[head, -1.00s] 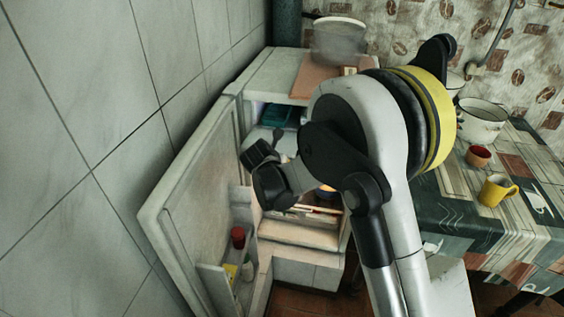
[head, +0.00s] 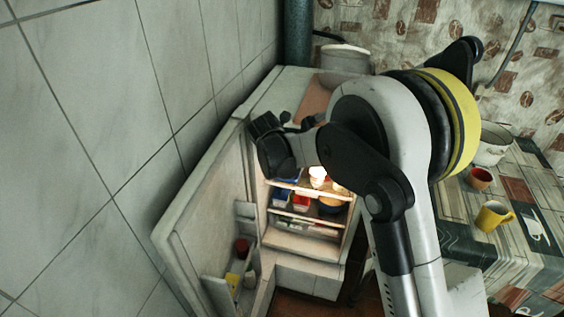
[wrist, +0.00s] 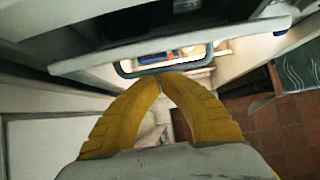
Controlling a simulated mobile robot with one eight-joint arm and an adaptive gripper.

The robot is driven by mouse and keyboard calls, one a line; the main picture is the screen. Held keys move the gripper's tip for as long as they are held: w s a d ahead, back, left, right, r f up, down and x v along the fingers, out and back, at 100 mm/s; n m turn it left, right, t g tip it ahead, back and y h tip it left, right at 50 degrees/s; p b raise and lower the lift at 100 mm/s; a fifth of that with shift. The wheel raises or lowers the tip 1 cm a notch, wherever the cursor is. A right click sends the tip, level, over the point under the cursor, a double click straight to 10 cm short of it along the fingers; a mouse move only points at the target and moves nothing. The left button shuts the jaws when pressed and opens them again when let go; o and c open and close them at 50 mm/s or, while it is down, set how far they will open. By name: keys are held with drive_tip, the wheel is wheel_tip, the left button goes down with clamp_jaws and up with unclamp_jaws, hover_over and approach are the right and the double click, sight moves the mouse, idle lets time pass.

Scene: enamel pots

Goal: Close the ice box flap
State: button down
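The ice box is at the top inside the open fridge (head: 290,80). In the head view my gripper (head: 272,145) is in front of it and hides it, so the flap's angle does not show there. In the wrist view a pale panel edge (wrist: 200,42), likely the ice box flap, crosses the view above my fingers. A grey-rimmed opening with lit food behind it shows just beyond the fingertips. My gripper's yellow fingers (wrist: 160,80) are shut, with tips together and nothing visible between them. I cannot tell whether they touch the flap.
The fridge door (head: 205,200) stands wide open at left, near the tiled wall. Lit shelves (head: 310,190) hold several items below my gripper. A pot (head: 345,58) stands on the fridge. A table with a yellow mug (head: 493,215) and red cup (head: 480,178) is at right.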

drive_tip(key=r, duration=0.1)
drive_tip(key=w, duration=0.1)
drive_tip(key=r+p, duration=0.1)
drive_tip(key=shift+w+d+r, duration=0.25)
drive_tip(key=shift+w+r, duration=0.1)
drive_tip(key=shift+w, duration=0.05)
drive_tip(key=shift+w+d+r+p, duration=0.15)
drive_tip(key=shift+w+r+p, duration=0.15)
drive_tip(key=shift+w+r, duration=0.25)
drive_tip(key=shift+w+d+r+p, duration=0.15)
drive_tip(key=shift+w+r+p, duration=0.2)
drive_tip(key=shift+w, duration=0.25)
drive_tip(key=shift+r, duration=0.1)
idle(0.6)
